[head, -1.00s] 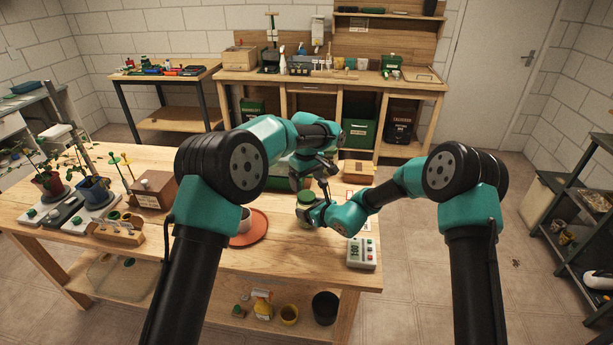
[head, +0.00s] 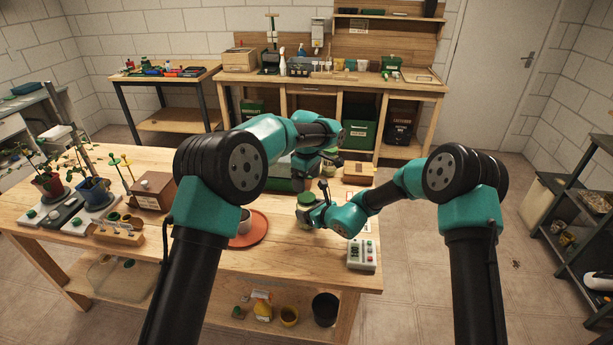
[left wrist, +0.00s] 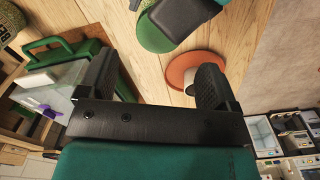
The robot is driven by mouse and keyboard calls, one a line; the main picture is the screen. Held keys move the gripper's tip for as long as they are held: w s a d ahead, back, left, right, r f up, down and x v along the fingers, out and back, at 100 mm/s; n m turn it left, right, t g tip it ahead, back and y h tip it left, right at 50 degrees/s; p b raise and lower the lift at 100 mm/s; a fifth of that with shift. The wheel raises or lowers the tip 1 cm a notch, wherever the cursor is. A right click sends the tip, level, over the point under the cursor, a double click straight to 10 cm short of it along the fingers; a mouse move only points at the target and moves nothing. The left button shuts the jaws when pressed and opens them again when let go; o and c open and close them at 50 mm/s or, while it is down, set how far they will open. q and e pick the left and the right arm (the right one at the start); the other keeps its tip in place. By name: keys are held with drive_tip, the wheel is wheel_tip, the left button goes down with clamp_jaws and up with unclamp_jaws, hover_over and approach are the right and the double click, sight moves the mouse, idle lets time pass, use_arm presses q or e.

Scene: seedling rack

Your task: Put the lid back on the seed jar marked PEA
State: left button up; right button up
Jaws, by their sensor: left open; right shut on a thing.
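The seed jar (head: 305,212) stands on the right part of the bench with a green lid (head: 304,197) on its top. In the left wrist view the lid (left wrist: 155,36) shows as a green disc, partly covered by my right gripper. I cannot read the PEA mark, and I cannot tell how snugly the lid sits. My right gripper (head: 313,208) is shut on the jar from its right side. My left gripper (head: 328,163) is open and empty, above and behind the jar; its two fingers (left wrist: 160,85) stand apart with nothing between them touching.
An orange saucer (head: 260,239) with a pot (head: 244,224) stands left of the jar. A timer-like box (head: 361,256) is at the front right corner. A wooden block (head: 357,173) lies at the back. A green case (left wrist: 72,52) is beside my left gripper.

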sight(306, 196)
use_arm(q)
drive_tip(key=shift+f, duration=3.4)
drive_tip(key=shift+c, duration=0.4)
drive_tip(key=c, duration=0.9)
drive_tip(key=shift+o, duration=0.2)
drive_tip(key=m, duration=0.6)
drive_tip(key=shift+m, duration=0.4)
drive_tip(key=o, duration=1)
